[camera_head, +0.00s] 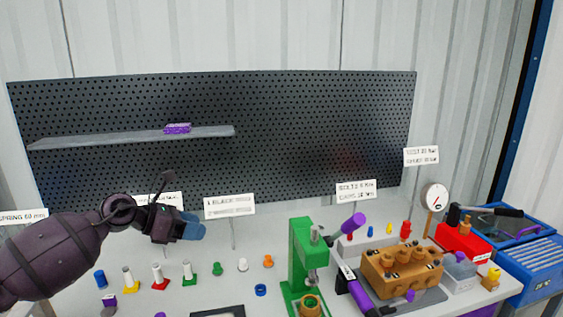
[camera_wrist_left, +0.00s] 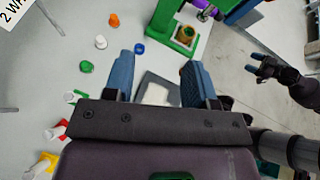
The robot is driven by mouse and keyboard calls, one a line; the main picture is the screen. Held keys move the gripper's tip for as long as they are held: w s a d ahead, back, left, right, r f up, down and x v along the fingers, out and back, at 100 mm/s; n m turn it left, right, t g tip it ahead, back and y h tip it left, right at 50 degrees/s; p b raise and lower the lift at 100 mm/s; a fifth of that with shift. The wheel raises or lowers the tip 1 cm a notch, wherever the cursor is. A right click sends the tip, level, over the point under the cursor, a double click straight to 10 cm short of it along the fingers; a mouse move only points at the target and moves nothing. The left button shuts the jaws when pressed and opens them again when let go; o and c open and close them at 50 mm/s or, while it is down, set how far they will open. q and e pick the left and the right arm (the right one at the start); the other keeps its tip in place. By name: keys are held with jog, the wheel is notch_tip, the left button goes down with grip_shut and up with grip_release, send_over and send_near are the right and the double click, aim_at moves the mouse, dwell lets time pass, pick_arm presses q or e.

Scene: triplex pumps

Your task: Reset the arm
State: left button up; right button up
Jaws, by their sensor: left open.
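My left gripper (camera_head: 192,228) hangs over the left part of the bench, and its arm comes in from the left. In the left wrist view its two blue fingers (camera_wrist_left: 157,78) stand wide apart with nothing between them. Below and beyond them lie the bench top and a dark-framed tray (camera_wrist_left: 146,85) with a pale inside. My right gripper (camera_wrist_left: 262,68) shows small and dark at the right of the left wrist view, away from the bench parts. Its finger gap is too small to judge. It does not show in the head view.
A green press (camera_head: 303,262) stands mid-bench. A brass-coloured pump block (camera_head: 402,272), red toolbox (camera_head: 462,240) and blue crate (camera_head: 535,265) are to the right. Several small coloured parts, including a green one (camera_head: 217,269), stand below my left gripper. A shelf (camera_head: 100,138) holds a purple block (camera_head: 177,128).

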pick_arm(q)
jog(key=s+d+r+n+t+h, duration=0.25)
jog(key=d+n+t+h, duration=0.2)
jog(key=n, duration=0.55)
jog(key=s+a+f+n+t+y, duration=0.1)
jog(key=s+a+f+n+y, duration=0.2)
jog(key=f+n, duration=0.4)
jog(key=s+a+f+n+t+y, duration=0.2)
jog(key=s+f+n+y, duration=0.4)
jog(key=n, duration=0.8)
jog(key=s+a+f+n+t+y, duration=0.1)
jog(key=s+a+f+n+y, duration=0.3)
jog(key=f+n, duration=0.5)
jog(key=shift+s+f+n+t+y, duration=0.15)
jog(key=shift+s+f+n+t, duration=0.05)
jog(key=shift+s+n, duration=0.3)
jog(key=shift+s+f+n+t+y, duration=0.1)
jog(key=shift+s+f+n+t, duration=0.05)
jog(key=shift+s+n, duration=0.35)
jog(key=s+a+f+n+g+y, duration=0.1)
jog(key=s+f+n, duration=0.1)
jog(key=s+f, duration=0.3)
jog(key=s+a+f+n+g+y, duration=0.1)
jog(key=s+f+n+g, duration=0.1)
jog(key=s+f, duration=0.4)
jog(key=s, duration=0.5)
jog(key=shift+s+a, duration=0.3)
jog(key=shift+s, duration=0.05)
